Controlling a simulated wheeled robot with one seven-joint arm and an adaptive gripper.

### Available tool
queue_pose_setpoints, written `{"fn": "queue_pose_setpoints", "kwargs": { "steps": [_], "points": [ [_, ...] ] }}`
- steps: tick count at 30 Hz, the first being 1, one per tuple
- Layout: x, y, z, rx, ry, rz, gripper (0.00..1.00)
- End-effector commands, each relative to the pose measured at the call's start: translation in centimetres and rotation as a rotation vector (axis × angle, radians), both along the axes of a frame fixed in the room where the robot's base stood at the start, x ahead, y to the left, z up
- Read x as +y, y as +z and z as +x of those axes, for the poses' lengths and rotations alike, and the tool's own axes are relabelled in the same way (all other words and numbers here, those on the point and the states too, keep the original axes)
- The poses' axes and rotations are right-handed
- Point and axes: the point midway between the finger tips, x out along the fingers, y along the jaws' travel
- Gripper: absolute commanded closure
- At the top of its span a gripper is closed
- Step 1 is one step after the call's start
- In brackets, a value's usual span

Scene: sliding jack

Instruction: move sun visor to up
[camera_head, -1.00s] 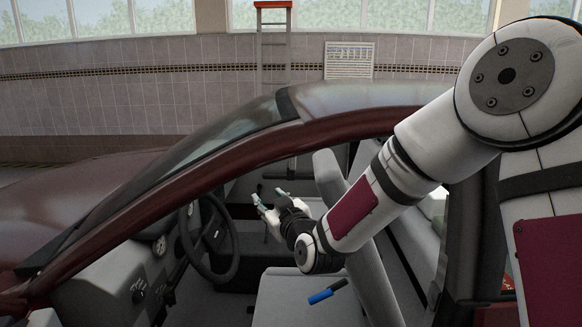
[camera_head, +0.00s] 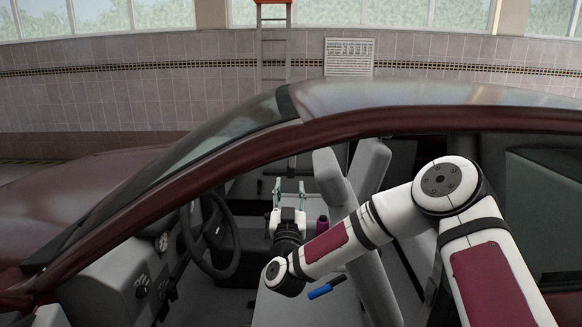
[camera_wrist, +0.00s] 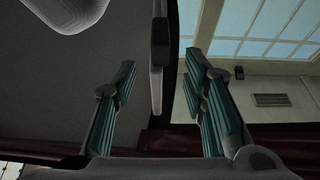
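My gripper (camera_head: 288,188) is inside the car, above the front seat and right of the steering wheel, fingers pointing up. In the wrist view, its two teal-padded fingers are apart and empty. A thin pale panel with a dark piece at its upper end, seen nearly edge-on, appears to be the sun visor (camera_wrist: 156,95). It lies between the finger lines in the picture, beyond the fingertips, with no clear contact. I cannot tell its exact tilt. In the head view the visor cannot be made out; the car roof covers that area.
The dark red roof frame (camera_head: 240,152) arches over my arm. The steering wheel (camera_head: 212,238) is left of my gripper, and the seat back (camera_head: 330,178) is right. A blue object (camera_head: 322,291) lies near the seat. In the wrist view a pale rounded shape (camera_wrist: 65,12) fills the upper left.

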Motion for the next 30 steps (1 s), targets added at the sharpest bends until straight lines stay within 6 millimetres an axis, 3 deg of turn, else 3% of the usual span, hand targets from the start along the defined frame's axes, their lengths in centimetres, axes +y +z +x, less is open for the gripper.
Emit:
{"fn": "queue_pose_setpoints", "kwargs": {
  "steps": [9,15,28,30],
  "points": [
    [-0.3,2.4,5.8,-0.001,-0.002,0.001,0.61],
    [-0.3,3.3,8.1,0.000,-0.001,0.000,0.61],
    [-0.3,3.7,9.0,0.001,0.001,-0.002,0.61],
    [-0.3,3.7,9.0,0.001,0.001,-0.001,0.74]
  ]
}}
